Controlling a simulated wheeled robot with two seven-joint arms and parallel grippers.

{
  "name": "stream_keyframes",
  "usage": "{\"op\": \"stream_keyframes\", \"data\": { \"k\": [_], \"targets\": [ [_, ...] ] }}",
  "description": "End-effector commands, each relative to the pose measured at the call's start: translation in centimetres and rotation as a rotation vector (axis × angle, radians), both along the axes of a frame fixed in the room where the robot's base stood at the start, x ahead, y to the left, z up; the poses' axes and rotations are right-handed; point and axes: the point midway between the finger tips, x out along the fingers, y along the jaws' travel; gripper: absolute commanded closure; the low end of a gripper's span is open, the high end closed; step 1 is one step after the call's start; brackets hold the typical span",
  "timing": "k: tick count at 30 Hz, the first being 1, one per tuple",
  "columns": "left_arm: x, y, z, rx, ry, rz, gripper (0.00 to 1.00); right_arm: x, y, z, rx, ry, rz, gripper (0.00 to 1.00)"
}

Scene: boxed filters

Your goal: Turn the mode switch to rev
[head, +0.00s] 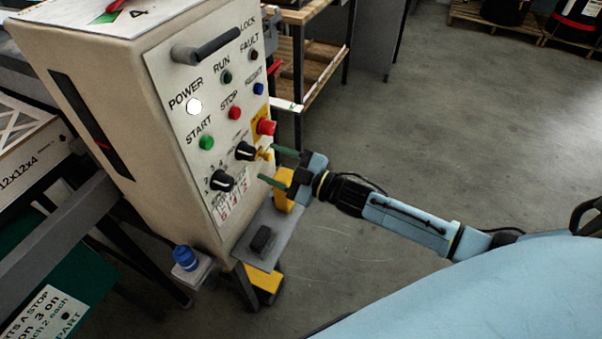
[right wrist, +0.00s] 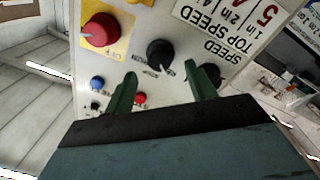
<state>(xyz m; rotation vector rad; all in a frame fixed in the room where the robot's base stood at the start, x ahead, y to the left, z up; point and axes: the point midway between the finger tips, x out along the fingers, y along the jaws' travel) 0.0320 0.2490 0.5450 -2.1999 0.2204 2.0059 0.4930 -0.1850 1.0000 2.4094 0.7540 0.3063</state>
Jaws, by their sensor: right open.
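The control panel (head: 180,125) is the front of a beige cabinet. A black knob (head: 245,151), apparently the mode switch, sits below the red STOP button; its labels are too small to read. It also shows in the right wrist view (right wrist: 160,53), beyond and between my fingertips. The black speed knob (head: 221,181) is lower left of it and shows at the right in the wrist view (right wrist: 208,75). My right gripper (head: 268,163) is open and empty, its green fingers pointing at the panel, apparently short of the knob. My left gripper is not in view.
A red emergency button (head: 266,127) on a yellow plate is close by, above the knob. The green START button (head: 206,142), red STOP button (head: 234,113) and a black handle (head: 207,47) are also on the panel. A grey shelf (head: 270,232) juts out below.

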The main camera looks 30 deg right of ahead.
Motion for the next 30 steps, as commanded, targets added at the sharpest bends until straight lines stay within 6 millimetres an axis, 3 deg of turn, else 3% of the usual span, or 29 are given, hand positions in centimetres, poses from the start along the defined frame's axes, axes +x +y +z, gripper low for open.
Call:
{"op": "stream_keyframes", "data": {
  "k": [6, 12, 30],
  "targets": [
    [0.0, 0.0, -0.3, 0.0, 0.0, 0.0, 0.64, -3.9, -2.7, -0.4, -0.002, 0.002, 0.0, 0.44],
    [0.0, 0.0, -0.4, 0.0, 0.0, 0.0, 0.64, -6.0, -4.2, -0.4, 0.0, 0.002, 0.0, 0.44],
    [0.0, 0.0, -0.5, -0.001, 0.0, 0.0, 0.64, -6.6, -4.7, -0.3, 0.0, -0.001, 0.001, 0.44]
  ]
}}
